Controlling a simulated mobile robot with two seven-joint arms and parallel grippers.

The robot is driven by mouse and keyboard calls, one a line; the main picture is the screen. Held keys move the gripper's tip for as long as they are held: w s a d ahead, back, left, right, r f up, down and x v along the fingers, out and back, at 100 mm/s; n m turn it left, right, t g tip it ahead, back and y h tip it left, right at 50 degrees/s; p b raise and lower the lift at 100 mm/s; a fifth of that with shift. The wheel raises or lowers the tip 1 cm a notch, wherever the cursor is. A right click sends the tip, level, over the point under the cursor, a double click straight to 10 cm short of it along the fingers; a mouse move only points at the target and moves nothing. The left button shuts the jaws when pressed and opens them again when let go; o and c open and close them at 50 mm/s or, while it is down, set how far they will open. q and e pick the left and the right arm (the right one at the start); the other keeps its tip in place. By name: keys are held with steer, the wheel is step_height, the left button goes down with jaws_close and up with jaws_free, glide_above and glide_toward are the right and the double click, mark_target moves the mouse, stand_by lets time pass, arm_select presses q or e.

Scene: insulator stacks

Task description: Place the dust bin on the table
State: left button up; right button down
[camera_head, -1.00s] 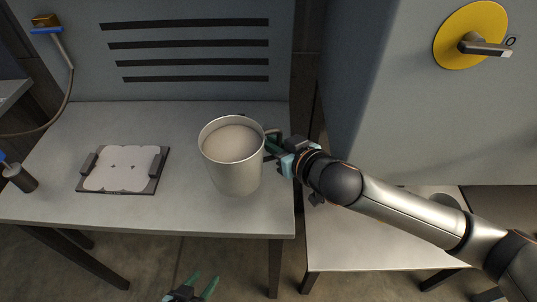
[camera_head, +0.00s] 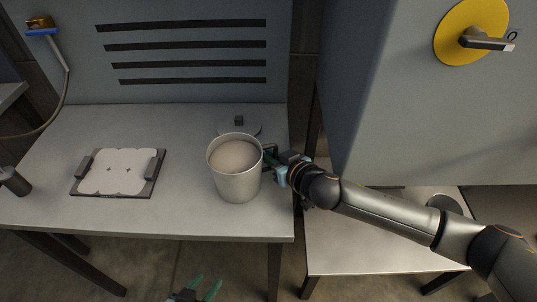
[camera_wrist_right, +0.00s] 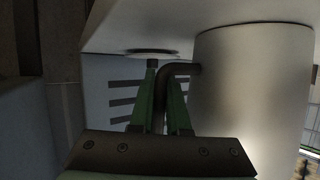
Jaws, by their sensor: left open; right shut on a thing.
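The dust bin (camera_head: 238,186) is a pale grey, open-topped cylinder with a dark side handle (camera_wrist_right: 172,76). In the head view it is upright at the right part of the grey table (camera_head: 60,208). Whether its base touches the table top is hard to tell. In the right wrist view the bin (camera_wrist_right: 250,95) fills the right side. My right gripper (camera_head: 271,160) is shut on the handle, at the bin's right side. My left gripper (camera_head: 205,287) is open and empty, low in front of the table, and only partly in frame.
A round grey lid-like disc with a knob (camera_head: 239,127) lies behind the bin. A dark-framed plate with white sheet (camera_head: 118,171) lies on the table's left half. A lower table (camera_head: 345,255) and a cabinet (camera_head: 400,110) stand to the right. Table space between plate and bin is clear.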

steer(key=c, duration=1.3)
jaws_free()
steer(key=o, duration=0.4)
steer(key=shift+s+r, duration=0.1)
steer(key=p+v, duration=0.1)
steer(key=v, duration=1)
steer(key=shift+s+d+r, duration=0.2)
steer(key=shift+s+d, duration=0.05)
steer(key=shift+d, duration=0.05)
